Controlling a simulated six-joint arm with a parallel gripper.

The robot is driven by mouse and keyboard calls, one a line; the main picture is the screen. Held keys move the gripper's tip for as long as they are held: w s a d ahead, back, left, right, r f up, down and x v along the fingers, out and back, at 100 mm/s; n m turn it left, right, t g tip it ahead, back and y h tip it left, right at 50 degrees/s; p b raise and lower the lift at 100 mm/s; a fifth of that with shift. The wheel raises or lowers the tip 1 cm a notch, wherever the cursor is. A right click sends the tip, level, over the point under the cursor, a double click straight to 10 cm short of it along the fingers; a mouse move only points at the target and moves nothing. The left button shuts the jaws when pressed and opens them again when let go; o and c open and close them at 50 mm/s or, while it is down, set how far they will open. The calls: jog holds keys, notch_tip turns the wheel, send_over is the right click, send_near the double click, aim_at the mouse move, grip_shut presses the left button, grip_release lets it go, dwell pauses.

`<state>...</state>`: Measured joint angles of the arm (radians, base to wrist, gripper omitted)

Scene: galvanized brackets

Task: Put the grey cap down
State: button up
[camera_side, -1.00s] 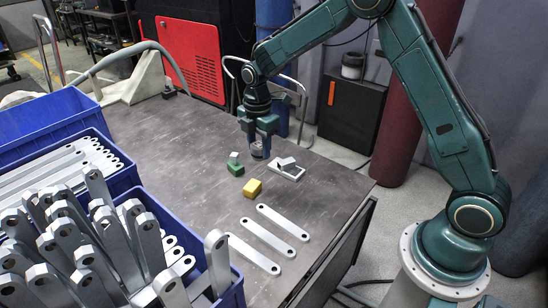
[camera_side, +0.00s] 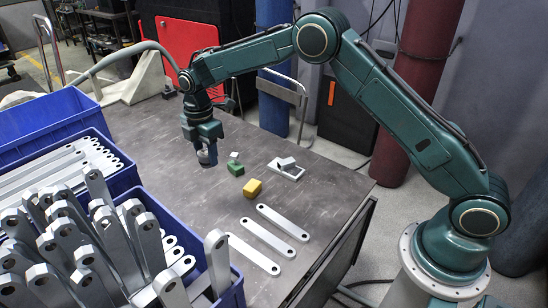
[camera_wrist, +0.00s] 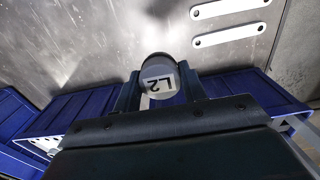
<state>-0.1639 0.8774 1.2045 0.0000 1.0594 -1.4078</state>
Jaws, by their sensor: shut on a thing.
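My gripper (camera_side: 206,155) is shut on the grey cap (camera_side: 204,157), which sits between the fingers above the dark metal table (camera_side: 170,215). In the wrist view the cap (camera_wrist: 159,77) is round, with a white label marked L2, and my gripper (camera_wrist: 160,85) has a finger on each side of it. The gap between the cap and the tabletop is hard to judge. The cap is left of the green block (camera_side: 235,169).
A small white cube (camera_side: 234,156) is by the green block. A yellow block (camera_side: 252,188) and a white tray (camera_side: 290,173) with a grey piece lie to the right. Several flat brackets (camera_side: 267,234) lie in front. Blue crates (camera_side: 60,112) of brackets stand left.

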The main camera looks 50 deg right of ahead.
notch_tip(320, 180, down, 16)
jog(key=shift+r, duration=0.15)
dwell(0.4)
jog(key=shift+f, duration=2.15)
jog(key=shift+f, duration=0.15)
jog(key=o, duration=1)
notch_tip(320, 180, up, 12)
jog(key=shift+r, duration=0.2)
